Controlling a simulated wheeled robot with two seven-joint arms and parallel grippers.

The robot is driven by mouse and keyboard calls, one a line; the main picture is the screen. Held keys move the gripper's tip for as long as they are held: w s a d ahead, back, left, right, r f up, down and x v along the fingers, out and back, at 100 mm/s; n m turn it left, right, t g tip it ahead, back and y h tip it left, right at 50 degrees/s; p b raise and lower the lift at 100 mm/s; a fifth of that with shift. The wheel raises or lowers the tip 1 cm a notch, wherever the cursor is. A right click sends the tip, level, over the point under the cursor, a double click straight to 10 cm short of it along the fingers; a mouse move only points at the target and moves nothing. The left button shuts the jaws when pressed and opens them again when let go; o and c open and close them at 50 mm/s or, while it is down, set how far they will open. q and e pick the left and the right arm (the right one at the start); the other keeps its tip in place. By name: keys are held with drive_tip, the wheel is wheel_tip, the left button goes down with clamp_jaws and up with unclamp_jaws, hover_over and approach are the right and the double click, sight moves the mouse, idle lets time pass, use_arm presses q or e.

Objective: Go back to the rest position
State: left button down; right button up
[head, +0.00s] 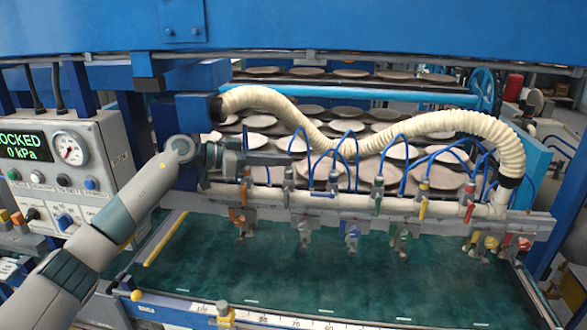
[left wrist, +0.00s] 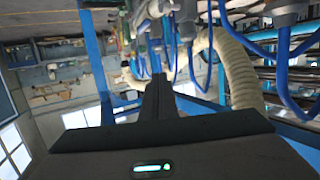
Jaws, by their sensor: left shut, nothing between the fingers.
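My left arm reaches in from the lower left of the head view. Its gripper (head: 285,158) points right, in front of the racks and just above the manifold rail (head: 345,200). In the left wrist view the dark fingers (left wrist: 157,88) are together with nothing between them. Valves and blue hoses of the rail show just beyond the fingertips there; I cannot tell whether they touch. My right gripper is in neither view.
A control panel (head: 60,165) with a gauge and a lit display reading "LOCKED 0 kPa" stands at the left. Racks of round plates (head: 435,176) fill the back. A cream ribbed hose (head: 470,122) arches over the rail. The green bed (head: 330,275) below is clear.

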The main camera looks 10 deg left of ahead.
use_arm(q)
drive_tip(key=shift+s+a+r, duration=0.1)
drive_tip(key=shift+s+a, duration=0.1)
drive_tip(key=shift+a, duration=0.35)
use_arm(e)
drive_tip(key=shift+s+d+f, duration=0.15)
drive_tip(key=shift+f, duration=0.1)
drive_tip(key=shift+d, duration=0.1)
use_arm(q)
drive_tip(key=shift+s+d, duration=0.1)
